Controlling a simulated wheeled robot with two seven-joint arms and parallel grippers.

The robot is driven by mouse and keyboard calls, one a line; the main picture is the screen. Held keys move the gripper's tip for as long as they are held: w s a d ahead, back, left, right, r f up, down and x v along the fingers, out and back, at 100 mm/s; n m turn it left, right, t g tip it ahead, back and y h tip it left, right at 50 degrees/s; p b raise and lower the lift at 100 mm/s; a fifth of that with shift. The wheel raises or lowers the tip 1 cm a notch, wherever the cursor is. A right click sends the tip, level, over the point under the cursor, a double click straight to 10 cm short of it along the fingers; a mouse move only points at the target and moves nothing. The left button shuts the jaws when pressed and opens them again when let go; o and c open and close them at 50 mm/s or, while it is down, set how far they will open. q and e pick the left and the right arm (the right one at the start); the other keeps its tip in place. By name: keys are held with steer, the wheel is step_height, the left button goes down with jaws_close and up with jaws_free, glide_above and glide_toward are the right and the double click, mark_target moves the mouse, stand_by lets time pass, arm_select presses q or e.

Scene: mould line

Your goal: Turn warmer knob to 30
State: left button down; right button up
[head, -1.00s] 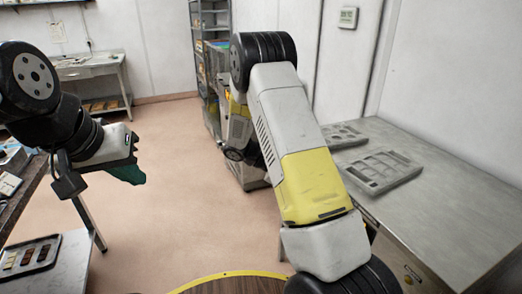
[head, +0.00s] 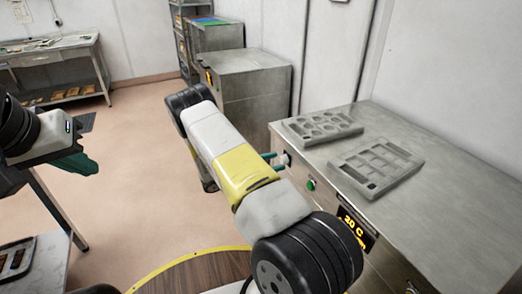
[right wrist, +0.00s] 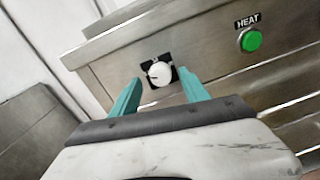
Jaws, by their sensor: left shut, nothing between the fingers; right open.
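The warmer knob (right wrist: 159,73) is a white dial on a black plate on the steel warmer's front panel. It also shows small in the head view (head: 287,160). My right gripper (right wrist: 160,77) is open, its teal fingers either side of the knob in the right wrist view. Whether they touch it I cannot tell. The orange display (head: 352,225) on the warmer (head: 440,215) appears to read 20 C. A green button (right wrist: 251,40) under a HEAT label sits right of the knob. My left gripper (head: 86,165) is shut and empty at the far left.
Two grey mould trays (head: 322,128) (head: 376,166) lie on the warmer's top. A steel cabinet (head: 245,100) stands behind. A bench with a dark tray (head: 14,257) is at the lower left. The floor between is clear.

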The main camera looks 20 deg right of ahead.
steer(key=shift+d, duration=0.85)
jaws_close()
steer(key=shift+m, duration=0.4)
steer(key=m, duration=0.6)
steer(key=shift+m, duration=0.3)
steer(key=m, duration=0.6)
steer(key=shift+t+y, duration=0.3)
steer(key=shift+s, duration=0.1)
